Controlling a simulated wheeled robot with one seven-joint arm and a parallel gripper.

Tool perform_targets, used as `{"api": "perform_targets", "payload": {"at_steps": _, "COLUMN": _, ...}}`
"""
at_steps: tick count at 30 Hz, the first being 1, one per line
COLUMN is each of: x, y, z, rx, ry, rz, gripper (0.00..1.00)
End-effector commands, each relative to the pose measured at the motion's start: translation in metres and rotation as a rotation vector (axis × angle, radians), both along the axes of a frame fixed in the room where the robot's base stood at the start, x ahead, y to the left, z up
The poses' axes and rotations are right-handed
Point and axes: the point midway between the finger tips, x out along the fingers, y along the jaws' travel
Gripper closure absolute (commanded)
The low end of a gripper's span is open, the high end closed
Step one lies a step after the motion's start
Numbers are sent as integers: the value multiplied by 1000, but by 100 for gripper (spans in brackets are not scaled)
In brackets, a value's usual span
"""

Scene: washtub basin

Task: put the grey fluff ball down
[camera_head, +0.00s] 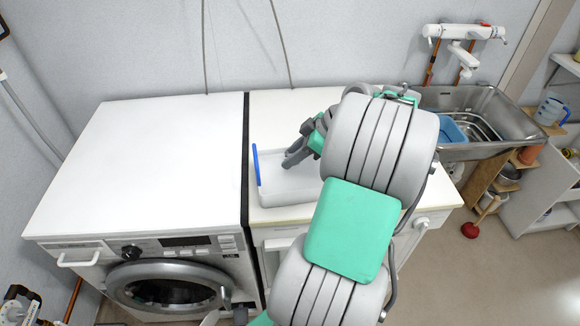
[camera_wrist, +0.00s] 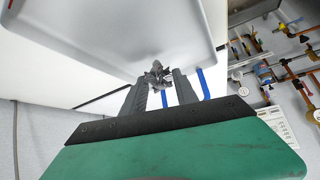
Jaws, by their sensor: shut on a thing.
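The grey fluff ball (camera_wrist: 156,74) is a small, crumpled dark-grey clump between the fingertips in the wrist view. My gripper (camera_wrist: 157,88) is shut on it. In the head view my gripper (camera_head: 288,163) is over the left part of a white tray (camera_head: 277,201) with a blue edge on its left. The fluff ball cannot be made out in the head view. The tray also shows in the wrist view (camera_wrist: 110,30) behind the fluff ball; whether the ball touches it I cannot tell.
The tray stands on a white machine top, beside a washing machine (camera_head: 150,150) with a bare white top on the left. A steel sink (camera_head: 490,100) with a blue basin (camera_head: 452,131) is at the right, under a wall tap (camera_head: 464,36). My arm hides the tray's right part.

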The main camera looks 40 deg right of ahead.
Motion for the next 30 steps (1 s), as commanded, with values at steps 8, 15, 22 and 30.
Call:
{"api": "perform_targets", "payload": {"at_steps": 8, "x": 7, "y": 4, "z": -39, "rx": 1, "ry": 2, "rz": -1, "gripper": 100}}
{"api": "perform_targets", "payload": {"at_steps": 15, "x": 7, "y": 3, "z": -41, "rx": 0, "ry": 1, "rz": -1, "gripper": 100}}
{"api": "perform_targets", "payload": {"at_steps": 22, "x": 7, "y": 3, "z": -42, "rx": 0, "ry": 1, "rz": -1, "gripper": 52}}
{"api": "perform_targets", "payload": {"at_steps": 30, "x": 7, "y": 3, "z": -42, "rx": 0, "ry": 1, "rz": -1, "gripper": 43}}
